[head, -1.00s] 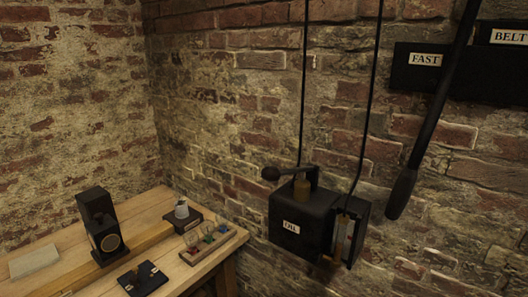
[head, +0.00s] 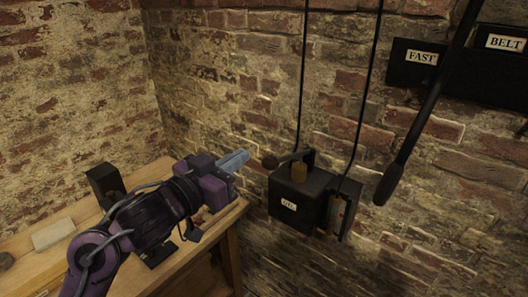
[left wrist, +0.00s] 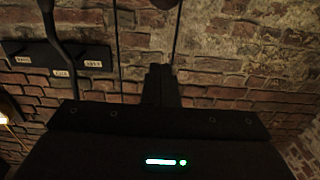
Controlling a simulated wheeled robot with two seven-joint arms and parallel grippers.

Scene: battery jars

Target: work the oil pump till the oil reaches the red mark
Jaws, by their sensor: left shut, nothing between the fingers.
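The oil pump is a black box (head: 298,203) with an "OIL" label, fixed to the brick wall in the head view. Its lever (head: 296,157) ends in a dark round knob (head: 270,162) on the left, above a brass plunger (head: 299,172). The narrow gauge (head: 337,212) is on the box's right side; its oil level and red mark are too small to make out. My left gripper (head: 245,154) is shut and empty, its fingertips just left of the knob with a small gap. It also shows dark in the left wrist view (left wrist: 161,72). My right gripper is not in view.
A wooden bench (head: 226,215) stands left of the pump, with a black box (head: 104,184) and a pale block (head: 54,234) on it. My left arm hides much of it. A long dark lever (head: 392,180) hangs right of the pump, near the "FAST" sign (head: 421,57).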

